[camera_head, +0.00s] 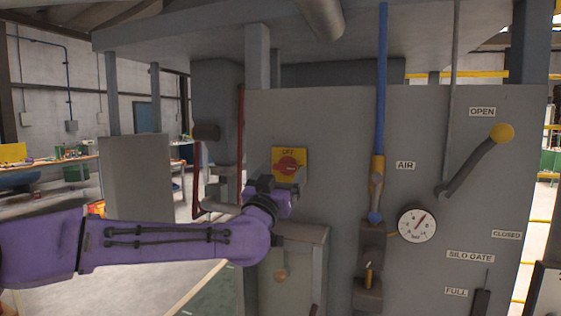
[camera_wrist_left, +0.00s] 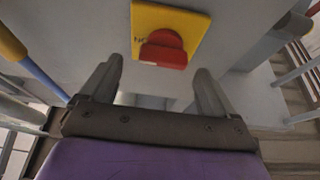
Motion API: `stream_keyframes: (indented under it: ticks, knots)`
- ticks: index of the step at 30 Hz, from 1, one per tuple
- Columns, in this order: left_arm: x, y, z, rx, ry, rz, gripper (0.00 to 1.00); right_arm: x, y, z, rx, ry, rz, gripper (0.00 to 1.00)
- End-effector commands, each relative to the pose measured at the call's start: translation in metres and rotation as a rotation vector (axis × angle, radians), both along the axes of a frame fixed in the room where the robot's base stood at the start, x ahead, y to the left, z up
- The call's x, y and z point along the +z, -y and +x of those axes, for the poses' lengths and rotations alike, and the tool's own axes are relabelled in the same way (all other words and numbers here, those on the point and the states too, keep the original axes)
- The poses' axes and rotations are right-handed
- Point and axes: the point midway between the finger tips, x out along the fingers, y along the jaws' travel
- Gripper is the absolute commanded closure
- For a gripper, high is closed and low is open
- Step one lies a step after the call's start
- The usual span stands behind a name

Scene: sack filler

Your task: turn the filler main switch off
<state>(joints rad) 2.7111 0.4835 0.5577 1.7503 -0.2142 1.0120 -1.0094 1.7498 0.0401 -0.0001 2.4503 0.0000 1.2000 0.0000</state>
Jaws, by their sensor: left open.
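The main switch is a red rotary knob (camera_head: 290,167) on a yellow plate (camera_head: 278,153) fixed to the grey filler panel. In the left wrist view the red knob (camera_wrist_left: 165,49) stands out from the yellow plate (camera_wrist_left: 187,18), beyond and between the fingers. My left gripper (camera_wrist_left: 156,84) is open and empty, and its fingertips look just short of the knob. In the head view my left gripper (camera_head: 288,188) is at the plate's lower edge and covers part of it. My right gripper is in neither view.
Right of the switch are a blue air pipe (camera_head: 382,80) with a yellow valve handle (camera_head: 377,178), a round gauge (camera_head: 417,224) and the silo gate lever (camera_head: 475,162) by the OPEN label. A grey box (camera_head: 300,250) juts out below my left gripper.

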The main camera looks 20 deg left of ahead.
Motion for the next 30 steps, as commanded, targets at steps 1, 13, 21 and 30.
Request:
stream_keyframes:
  ticks: [1,13,21,30]
  knots:
    - [0.006,0.000,0.008,0.000,-0.002,0.000,0.11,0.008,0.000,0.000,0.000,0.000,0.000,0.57]
    - [0.008,-0.002,0.019,0.003,0.000,-0.001,0.11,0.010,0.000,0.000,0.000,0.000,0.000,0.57]
    - [0.007,-0.007,0.019,0.005,-0.001,-0.002,0.67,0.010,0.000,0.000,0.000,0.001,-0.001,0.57]
    - [0.006,-0.002,0.019,0.005,-0.003,-0.052,0.67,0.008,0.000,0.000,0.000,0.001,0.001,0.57]
